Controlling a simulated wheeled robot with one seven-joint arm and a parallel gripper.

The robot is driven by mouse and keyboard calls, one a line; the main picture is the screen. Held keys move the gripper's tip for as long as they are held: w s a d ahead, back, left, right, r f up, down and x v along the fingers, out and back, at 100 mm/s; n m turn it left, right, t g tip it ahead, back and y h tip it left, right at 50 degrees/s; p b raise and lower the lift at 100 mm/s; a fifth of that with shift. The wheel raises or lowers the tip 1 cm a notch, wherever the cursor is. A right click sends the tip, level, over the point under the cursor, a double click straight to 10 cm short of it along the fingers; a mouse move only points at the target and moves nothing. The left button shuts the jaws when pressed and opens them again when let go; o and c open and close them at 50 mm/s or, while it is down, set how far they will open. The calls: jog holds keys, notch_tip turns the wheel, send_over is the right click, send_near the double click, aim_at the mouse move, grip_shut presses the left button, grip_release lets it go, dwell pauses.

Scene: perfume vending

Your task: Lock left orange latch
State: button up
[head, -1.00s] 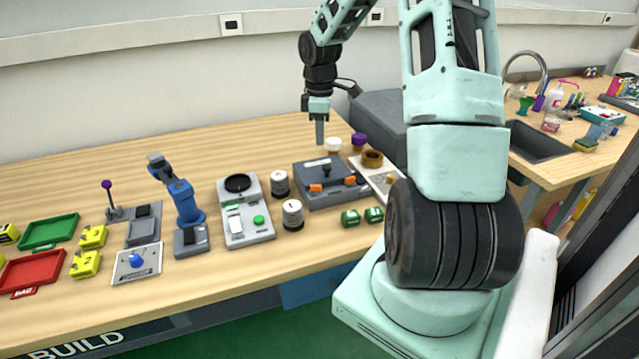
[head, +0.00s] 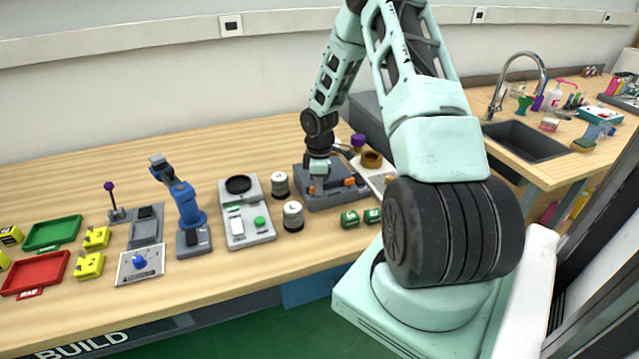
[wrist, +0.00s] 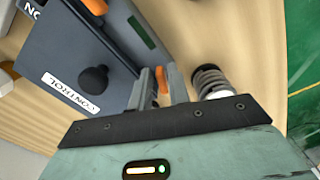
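The grey-blue control box (head: 335,198) stands on the wooden table, its top carrying a black knob (wrist: 94,79) and a CONTROL label. The left orange latch (wrist: 162,80) is at its edge, between the two grey fingers of my gripper (wrist: 160,86) in the wrist view. A narrow gap separates the fingers; whether they press on the latch I cannot tell. The right orange latch (head: 349,182) is clear of my gripper and also shows in the wrist view (wrist: 95,6). In the head view my gripper (head: 318,190) is low at the box's left side and partly hides it.
Two white-and-black canisters (head: 293,215) stand just left of the box. Green blocks (head: 350,218) lie in front of it. A tray with a brown ring (head: 372,160) is to its right. A grey panel (head: 245,215) with a green button stands farther left.

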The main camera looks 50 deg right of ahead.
jog(key=shift+c, duration=0.4)
grip_shut()
jog(key=shift+m, duration=0.3)
jog(key=m, duration=0.2)
jog(key=m+b, duration=0.1)
jog(key=m, duration=0.3)
jog(key=shift+s+a+b, duration=0.1)
jog(key=shift+a+b, duration=0.2)
jog(key=m, duration=0.2)
jog(key=m+b, duration=0.1)
jog(key=m, duration=0.3)
jog(key=shift+a+m, duration=0.3)
jog(key=shift+m, duration=0.1)
jog(key=shift+o, duration=0.4)
grip_release()
